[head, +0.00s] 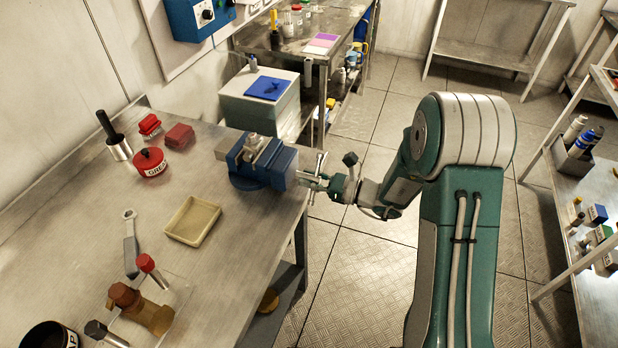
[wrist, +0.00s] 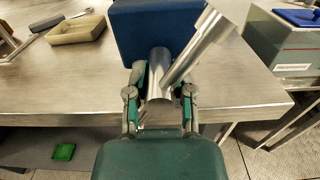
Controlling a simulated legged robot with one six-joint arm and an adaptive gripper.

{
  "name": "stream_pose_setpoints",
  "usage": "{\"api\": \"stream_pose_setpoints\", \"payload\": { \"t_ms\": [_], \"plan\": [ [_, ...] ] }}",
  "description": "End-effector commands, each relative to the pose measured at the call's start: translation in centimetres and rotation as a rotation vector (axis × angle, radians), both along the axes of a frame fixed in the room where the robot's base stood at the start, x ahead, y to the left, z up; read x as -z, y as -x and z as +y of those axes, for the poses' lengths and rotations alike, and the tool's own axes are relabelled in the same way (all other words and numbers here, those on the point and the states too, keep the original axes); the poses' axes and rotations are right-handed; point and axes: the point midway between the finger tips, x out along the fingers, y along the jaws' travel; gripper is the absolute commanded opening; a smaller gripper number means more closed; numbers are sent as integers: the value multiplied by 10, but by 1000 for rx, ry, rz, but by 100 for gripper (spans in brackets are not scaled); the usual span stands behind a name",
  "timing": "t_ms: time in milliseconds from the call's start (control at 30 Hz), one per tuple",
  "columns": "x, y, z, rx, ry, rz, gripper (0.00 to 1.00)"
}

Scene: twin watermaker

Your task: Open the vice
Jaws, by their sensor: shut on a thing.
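The blue vice (head: 262,168) stands at the right edge of the metal workbench, and a small pale metal piece (head: 254,143) shows at its jaws. The back of the vice's blue body (wrist: 155,38) fills the top middle of the wrist view. Its steel handle (head: 319,166) sticks out past the bench edge; in the wrist view the handle bar (wrist: 203,45) slants up to the right. My gripper (head: 328,184) is shut on the handle's round hub; in the wrist view my gripper's fingers (wrist: 160,95) sit on either side of that hub.
A shallow beige tray (head: 192,221), a red pot (head: 149,162), red blocks (head: 179,137) and tools lie on the workbench (head: 235,240) left of the vice. A grey box (head: 262,100) with a blue top stands behind it. Open floor (head: 340,280) lies right of the bench.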

Motion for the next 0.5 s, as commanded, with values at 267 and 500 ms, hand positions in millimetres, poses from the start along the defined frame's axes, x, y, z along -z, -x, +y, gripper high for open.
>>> {"api": "stream_pose_setpoints", "payload": {
  "t_ms": [267, 500],
  "plan": [
    [5, 1, -1, 1, 98, -235, 0],
    [5, 1, -1, -1, 175, -448, 0]
  ]
}}
